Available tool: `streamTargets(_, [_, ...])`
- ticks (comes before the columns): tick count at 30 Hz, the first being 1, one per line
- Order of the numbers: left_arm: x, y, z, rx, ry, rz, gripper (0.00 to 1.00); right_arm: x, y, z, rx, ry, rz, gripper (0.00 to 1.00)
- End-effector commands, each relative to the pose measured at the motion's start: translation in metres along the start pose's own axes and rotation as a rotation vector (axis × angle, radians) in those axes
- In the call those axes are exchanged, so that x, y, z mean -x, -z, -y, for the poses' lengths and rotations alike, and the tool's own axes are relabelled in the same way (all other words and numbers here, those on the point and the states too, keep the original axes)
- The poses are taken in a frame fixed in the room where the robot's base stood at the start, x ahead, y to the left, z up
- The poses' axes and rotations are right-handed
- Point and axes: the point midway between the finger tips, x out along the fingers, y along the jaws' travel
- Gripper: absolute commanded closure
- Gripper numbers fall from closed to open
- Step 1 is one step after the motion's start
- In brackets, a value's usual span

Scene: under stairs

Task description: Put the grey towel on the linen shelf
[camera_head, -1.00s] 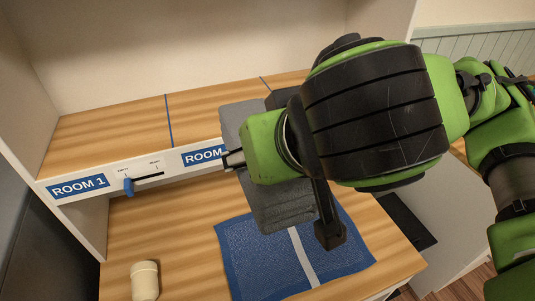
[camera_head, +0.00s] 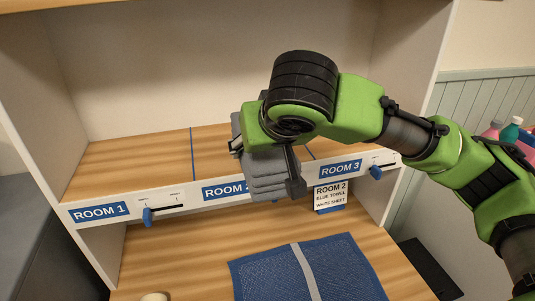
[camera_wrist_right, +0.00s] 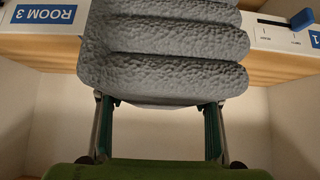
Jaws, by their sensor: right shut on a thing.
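The grey towel (camera_head: 270,186) is a folded, ribbed bundle, held in the air in front of the shelf's middle, around the ROOM 2 label. My right gripper (camera_head: 266,166) comes in from the right and is shut on it. In the right wrist view the towel (camera_wrist_right: 165,62) sits between the fingers (camera_wrist_right: 160,125). The linen shelf (camera_head: 110,160) is a wooden board with blue dividing lines and a white front edge labelled ROOM 1, ROOM 2 and ROOM 3. The arm and towel hide part of the ROOM 2 section. My left gripper is not in view.
A blue cloth with a grey stripe (camera_head: 265,279) lies on the lower wooden top. A card (camera_head: 331,195) reads ROOM 2, blue towel, white sheet. Blue sliders (camera_head: 147,217) sit on the shelf edge. A pale cup (camera_head: 154,297) shows at the bottom edge. The ROOM 1 section looks empty.

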Motion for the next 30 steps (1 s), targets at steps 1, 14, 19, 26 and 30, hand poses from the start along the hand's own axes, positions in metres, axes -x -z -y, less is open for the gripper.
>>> streamTargets(1, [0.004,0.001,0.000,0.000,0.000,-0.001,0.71,-0.005,0.007,0.001,-0.003,0.001,0.001,0.81])
streamTargets(14, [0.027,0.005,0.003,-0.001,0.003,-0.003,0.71,-0.051,0.051,0.001,-0.002,0.001,0.000,0.81])
streamTargets(19, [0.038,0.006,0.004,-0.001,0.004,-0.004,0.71,-0.069,0.069,0.001,-0.002,0.001,0.001,0.81])
streamTargets(26, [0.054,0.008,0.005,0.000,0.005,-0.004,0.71,-0.094,0.092,0.001,-0.003,0.001,0.000,0.81])
streamTargets(30, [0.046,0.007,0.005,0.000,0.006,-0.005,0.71,-0.110,0.084,0.001,0.000,0.001,-0.001,0.81])
